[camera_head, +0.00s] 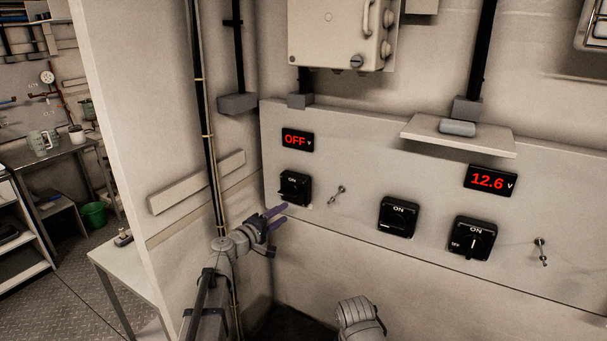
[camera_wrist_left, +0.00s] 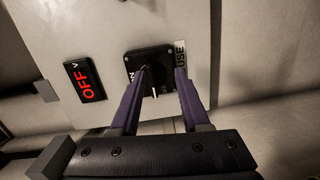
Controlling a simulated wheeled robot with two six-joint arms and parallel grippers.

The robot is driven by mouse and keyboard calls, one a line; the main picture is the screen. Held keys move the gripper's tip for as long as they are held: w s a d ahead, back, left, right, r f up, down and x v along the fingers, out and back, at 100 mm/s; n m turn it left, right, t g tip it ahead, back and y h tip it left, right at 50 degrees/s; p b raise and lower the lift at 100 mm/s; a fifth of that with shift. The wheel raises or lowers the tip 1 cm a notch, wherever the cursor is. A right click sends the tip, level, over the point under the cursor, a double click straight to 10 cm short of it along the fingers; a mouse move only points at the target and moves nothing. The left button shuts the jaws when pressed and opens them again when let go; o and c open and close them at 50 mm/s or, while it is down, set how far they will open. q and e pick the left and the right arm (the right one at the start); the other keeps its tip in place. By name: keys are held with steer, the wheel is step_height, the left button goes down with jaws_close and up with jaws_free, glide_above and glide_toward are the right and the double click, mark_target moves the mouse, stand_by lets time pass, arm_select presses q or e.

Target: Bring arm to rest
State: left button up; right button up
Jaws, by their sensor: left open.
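My left gripper (camera_head: 275,217) is open and empty, with its two purple fingers pointing at the panel just below and left of the leftmost black rotary switch (camera_head: 294,187). In the left wrist view the same gripper (camera_wrist_left: 163,78) has its fingertips spread in front of that switch (camera_wrist_left: 150,68). No object is between the fingers, and I cannot tell whether a tip touches the switch. The display above the switch (camera_head: 297,140) reads OFF. A grey part of my right arm (camera_head: 359,317) shows at the bottom, but its gripper does not show.
The pale panel (camera_head: 340,225) also carries two more rotary switches (camera_head: 398,215) (camera_head: 473,238), small toggles (camera_head: 337,195) and a 12.6 V display (camera_head: 490,180). A small shelf (camera_head: 460,137) juts out above. A vertical pipe (camera_head: 207,130) and a white table (camera_head: 125,270) stand left of my left arm.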

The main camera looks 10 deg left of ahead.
arm_select(q)
steer(key=s+d+f+m+g, duration=0.5)
steer(key=s+d+f, duration=0.1)
steer(key=s+d, duration=0.15)
steer(key=s+d+f+m+g, duration=0.45)
steer(key=s+d+f, duration=0.2)
steer(key=d, duration=0.25)
steer(key=s+a+f+m+g+y, duration=0.2)
steer(key=s+f+m+g+y, duration=0.1)
steer(key=s, duration=0.6)
steer(key=s+a+f+m+g+y, duration=0.3)
steer(key=s+f+y, duration=0.2)
steer(key=s, duration=0.5)
steer(key=shift+s+y, duration=0.2)
steer(key=shift+y, duration=0.5)
steer(key=shift+d, duration=0.15)
